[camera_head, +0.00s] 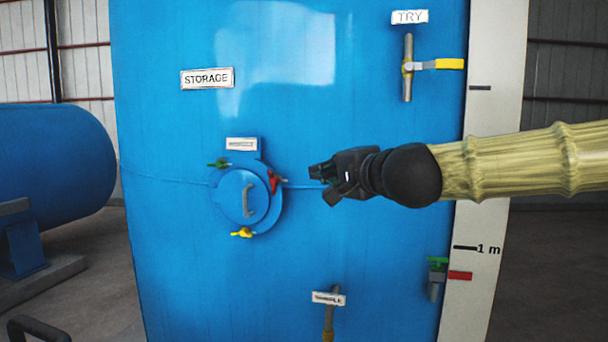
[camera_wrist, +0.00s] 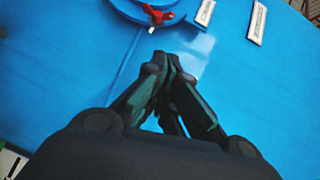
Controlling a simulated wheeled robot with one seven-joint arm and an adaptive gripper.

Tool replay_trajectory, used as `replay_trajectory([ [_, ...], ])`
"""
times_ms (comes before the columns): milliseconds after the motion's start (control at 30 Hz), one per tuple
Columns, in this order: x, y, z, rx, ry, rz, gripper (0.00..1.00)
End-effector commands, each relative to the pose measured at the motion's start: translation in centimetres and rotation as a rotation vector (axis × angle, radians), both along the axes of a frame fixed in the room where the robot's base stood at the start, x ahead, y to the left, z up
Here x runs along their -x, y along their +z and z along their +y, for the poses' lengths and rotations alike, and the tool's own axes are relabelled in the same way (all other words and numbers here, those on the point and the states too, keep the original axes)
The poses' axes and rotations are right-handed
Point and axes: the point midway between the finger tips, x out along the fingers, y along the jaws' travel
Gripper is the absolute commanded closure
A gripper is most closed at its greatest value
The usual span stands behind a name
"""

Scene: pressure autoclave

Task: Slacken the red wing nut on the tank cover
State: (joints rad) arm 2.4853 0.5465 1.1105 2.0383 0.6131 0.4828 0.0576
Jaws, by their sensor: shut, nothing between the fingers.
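The red wing nut (camera_head: 275,182) sits on the right edge of the round blue tank cover (camera_head: 233,198), which has a grey handle. A green wing nut (camera_head: 219,163) is at its upper left and a yellow wing nut (camera_head: 242,232) at its bottom. My gripper (camera_head: 318,182) is to the right of the red wing nut, apart from it, with its tips towards the cover. In the wrist view the red wing nut (camera_wrist: 158,15) shows at the top, beyond my gripper's tips (camera_wrist: 157,62). The fingers are shut and empty.
The large blue tank (camera_head: 160,110) carries a STORAGE label (camera_head: 207,78). A yellow-handled valve (camera_head: 435,64) is at upper right, a green-handled valve (camera_head: 437,268) at lower right and a pipe (camera_head: 328,320) with a label below. The space between my gripper and the cover looks clear.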

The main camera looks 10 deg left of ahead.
Motion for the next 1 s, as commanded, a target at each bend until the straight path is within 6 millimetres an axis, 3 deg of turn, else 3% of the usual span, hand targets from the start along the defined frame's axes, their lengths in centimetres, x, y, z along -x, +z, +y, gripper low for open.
replay_trajectory([
  [800,-7.1,-1.4,6.9,0.001,0.003,0.004,1.0],
  [1000,-7.0,-1.8,9.2,0.002,0.005,0.002,1.0],
])
